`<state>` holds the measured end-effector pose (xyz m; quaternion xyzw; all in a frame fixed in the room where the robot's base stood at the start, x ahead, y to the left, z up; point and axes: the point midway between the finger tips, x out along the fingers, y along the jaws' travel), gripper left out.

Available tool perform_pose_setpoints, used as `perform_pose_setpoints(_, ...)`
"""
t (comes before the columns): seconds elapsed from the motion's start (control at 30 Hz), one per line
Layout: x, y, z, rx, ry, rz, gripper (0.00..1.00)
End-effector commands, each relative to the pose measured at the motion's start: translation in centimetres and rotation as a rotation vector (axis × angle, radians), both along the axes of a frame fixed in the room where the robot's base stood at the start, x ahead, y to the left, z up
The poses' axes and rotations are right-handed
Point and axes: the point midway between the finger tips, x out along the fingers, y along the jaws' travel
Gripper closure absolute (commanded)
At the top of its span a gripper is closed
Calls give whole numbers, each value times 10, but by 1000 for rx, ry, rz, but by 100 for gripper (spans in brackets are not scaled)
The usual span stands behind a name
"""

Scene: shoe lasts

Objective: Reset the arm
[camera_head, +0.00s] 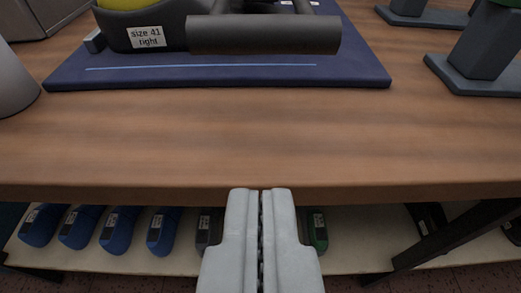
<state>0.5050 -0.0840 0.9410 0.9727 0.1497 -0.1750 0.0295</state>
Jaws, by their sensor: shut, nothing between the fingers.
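My gripper (261,195) is at the bottom middle of the picture, with its two pale fingers pressed together and nothing between them. Its tips show against the front edge of the wooden table (215,140). The rest of my arm is out of view.
A blue mat (350,75) on the table bears a dark holder labelled "size 41 right" (147,37) and a dark cylinder (263,35). Grey stands (480,55) are at the right. A shelf (185,262) below holds several blue lasts (160,232) and a green one (319,230). The table's front is clear.

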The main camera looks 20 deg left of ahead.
Motion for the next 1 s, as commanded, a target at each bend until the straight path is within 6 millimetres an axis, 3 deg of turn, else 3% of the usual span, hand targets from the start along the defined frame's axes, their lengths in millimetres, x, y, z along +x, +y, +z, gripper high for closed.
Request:
perform_pose_setpoints(0.27,-24,29,9,-30,108,-42,100)
perform_pose_setpoints(0.47,-48,44,31,-65,131,-143,100)
perform_pose_setpoints(0.67,-72,54,69,-75,52,-245,100)
perform_pose_setpoints(1.0,-117,76,152,3,-214,-313,100)
